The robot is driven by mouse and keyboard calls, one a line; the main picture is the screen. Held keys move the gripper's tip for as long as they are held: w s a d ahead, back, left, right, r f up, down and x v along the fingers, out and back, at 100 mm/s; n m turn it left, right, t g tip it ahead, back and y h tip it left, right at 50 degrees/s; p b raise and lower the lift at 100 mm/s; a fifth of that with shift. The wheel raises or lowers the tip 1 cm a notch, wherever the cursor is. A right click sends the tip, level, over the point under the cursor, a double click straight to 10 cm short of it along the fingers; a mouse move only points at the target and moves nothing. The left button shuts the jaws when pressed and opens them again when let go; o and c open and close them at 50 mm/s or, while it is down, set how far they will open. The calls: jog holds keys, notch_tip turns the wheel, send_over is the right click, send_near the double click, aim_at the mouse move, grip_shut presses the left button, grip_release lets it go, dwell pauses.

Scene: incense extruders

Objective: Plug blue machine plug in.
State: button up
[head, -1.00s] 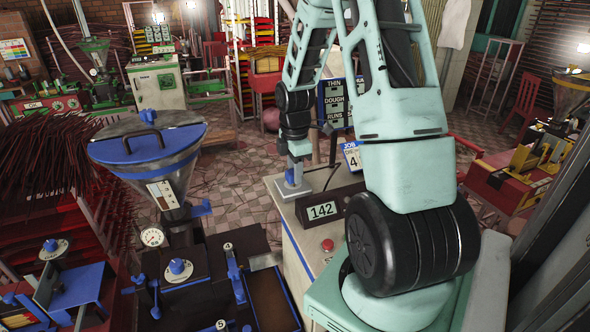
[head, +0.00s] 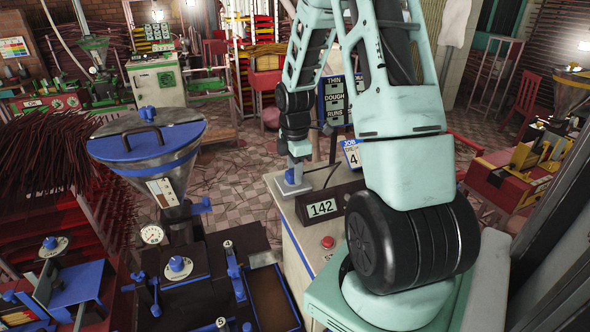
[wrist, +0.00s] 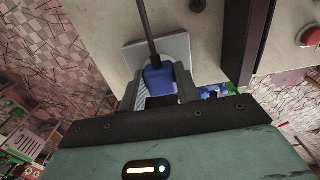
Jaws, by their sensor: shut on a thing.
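The blue plug (wrist: 160,80) is between the two fingers of my gripper (wrist: 161,88) in the wrist view. A dark cable runs up from it. A light grey square plate (wrist: 181,47) lies behind the plug on the pale cabinet top; I cannot tell whether the plug touches it or sits in it. In the head view my gripper (head: 294,178) is low over this plate (head: 303,190), with a bit of blue showing beneath. The blue-lidded machine (head: 150,138) stands at the left.
The pale cabinet (head: 290,215) carries a dark box marked 142 (head: 322,208) and a red button (head: 327,242), right of the plate. A sign board (head: 335,100) and a blue job card (head: 352,155) stand behind. Tiled floor is open behind the cabinet.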

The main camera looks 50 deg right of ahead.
jog(key=shift+f, duration=0.15)
jog(key=o, duration=1.1)
jog(key=shift+c, duration=0.2)
notch_tip(320, 180, up, 17)
jog(key=b, duration=0.3)
jog(key=shift+r, duration=0.2)
